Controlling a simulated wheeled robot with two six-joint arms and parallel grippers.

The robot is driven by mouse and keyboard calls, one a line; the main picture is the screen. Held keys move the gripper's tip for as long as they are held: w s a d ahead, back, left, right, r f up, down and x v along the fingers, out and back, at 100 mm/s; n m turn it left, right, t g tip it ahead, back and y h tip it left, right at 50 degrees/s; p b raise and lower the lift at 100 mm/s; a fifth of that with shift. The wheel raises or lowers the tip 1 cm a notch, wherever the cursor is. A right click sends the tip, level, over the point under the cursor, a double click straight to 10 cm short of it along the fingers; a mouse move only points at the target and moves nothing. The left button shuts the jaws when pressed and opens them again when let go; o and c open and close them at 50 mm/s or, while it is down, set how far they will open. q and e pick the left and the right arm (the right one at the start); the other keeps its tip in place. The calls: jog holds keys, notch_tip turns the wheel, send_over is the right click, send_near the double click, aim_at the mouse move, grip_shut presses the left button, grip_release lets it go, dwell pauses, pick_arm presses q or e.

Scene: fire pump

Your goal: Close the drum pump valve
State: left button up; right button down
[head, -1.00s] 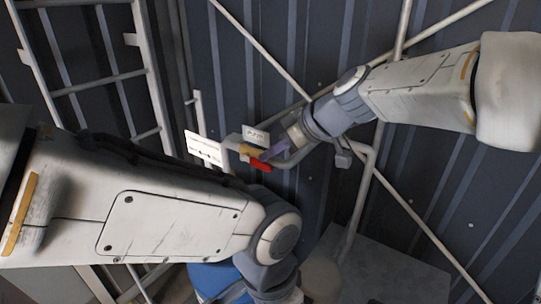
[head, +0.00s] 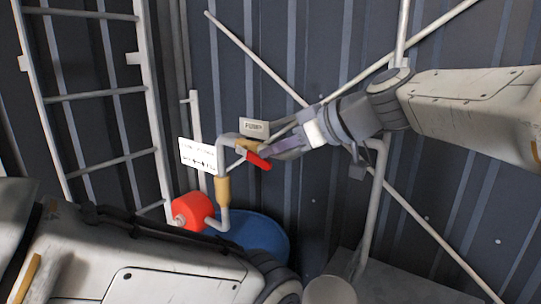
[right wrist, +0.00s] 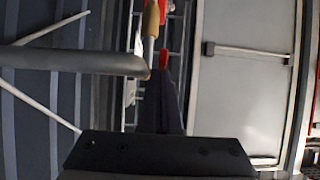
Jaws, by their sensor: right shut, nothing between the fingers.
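The valve shows in the head view as a tan body (head: 246,145) on a grey pipe, with a red handle (head: 259,162) slanting down to the right. My right gripper (head: 272,150) comes in from the right, its fingers shut and empty. Its tips are right beside the red handle; I cannot tell if they touch. In the right wrist view the shut fingers (right wrist: 165,95) point up at the red handle (right wrist: 164,59), with a tan part (right wrist: 151,18) just above left. My left gripper is out of view; only my left arm shows at the lower left.
Below the valve the pipe runs down through a tan sleeve (head: 223,191) to a red pump part (head: 192,211) by a blue drum (head: 262,240). A white sign (head: 198,155) and a PUMP label (head: 254,128) are close by. A ladder (head: 97,95) and diagonal bars cross the wall.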

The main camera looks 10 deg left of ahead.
dwell(0.4)
jog(key=shift+r, duration=0.3)
jog(key=a+r+v, duration=0.1)
jog(key=r+v, duration=0.1)
jog(key=v, duration=1)
jog(key=shift+r, duration=0.25)
jog(key=shift+d, duration=0.1)
